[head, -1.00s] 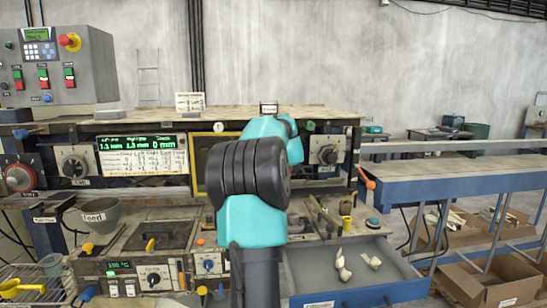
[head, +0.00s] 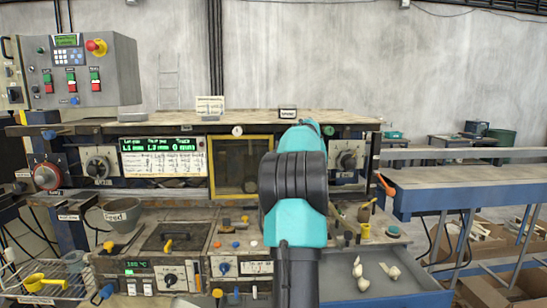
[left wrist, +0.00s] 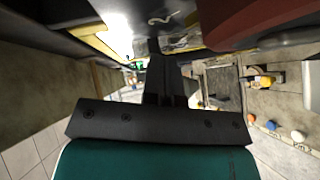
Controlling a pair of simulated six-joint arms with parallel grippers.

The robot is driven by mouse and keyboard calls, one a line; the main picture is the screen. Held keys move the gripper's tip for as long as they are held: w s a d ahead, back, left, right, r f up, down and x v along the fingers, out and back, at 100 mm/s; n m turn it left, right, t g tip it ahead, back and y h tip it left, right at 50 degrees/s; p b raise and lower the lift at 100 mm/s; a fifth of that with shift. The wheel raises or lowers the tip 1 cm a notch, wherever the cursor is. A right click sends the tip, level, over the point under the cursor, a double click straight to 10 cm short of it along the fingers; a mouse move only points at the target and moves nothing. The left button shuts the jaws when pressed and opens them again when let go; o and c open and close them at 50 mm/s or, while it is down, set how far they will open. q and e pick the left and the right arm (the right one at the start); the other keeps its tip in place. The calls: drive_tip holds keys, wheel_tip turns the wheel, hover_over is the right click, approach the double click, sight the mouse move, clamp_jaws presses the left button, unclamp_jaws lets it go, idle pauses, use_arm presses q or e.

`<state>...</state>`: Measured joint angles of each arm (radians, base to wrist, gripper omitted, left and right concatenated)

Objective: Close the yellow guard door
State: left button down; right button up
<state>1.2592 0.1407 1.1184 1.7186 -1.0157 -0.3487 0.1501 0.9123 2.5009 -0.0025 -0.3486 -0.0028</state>
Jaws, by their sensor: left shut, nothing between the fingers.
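The yellow guard door (head: 211,168) shows in the head view as a yellow frame around a dark window in the machine front. My teal and black arm hides part of its right side, and I cannot tell how far open it is. In the left wrist view a yellow edge (left wrist: 92,38) at the upper left may be part of it. My left gripper (left wrist: 168,72) is shut and empty in that view; whether it touches the yellow edge is unclear. In the head view its fingers are hidden behind the arm. My right gripper is not in view.
A control box (head: 85,70) stands at the upper left, with a green display (head: 162,157) below it. A grey bowl (head: 122,214) and small knobs crowd the lower bench. An open drawer (head: 390,300) juts out at the lower right. A blue-framed conveyor (head: 470,185) runs right.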

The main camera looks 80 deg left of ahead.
use_arm(q)
drive_tip(key=shift+d, duration=0.15)
drive_tip(key=v, duration=1.3)
drive_tip(key=shift+r, duration=0.3)
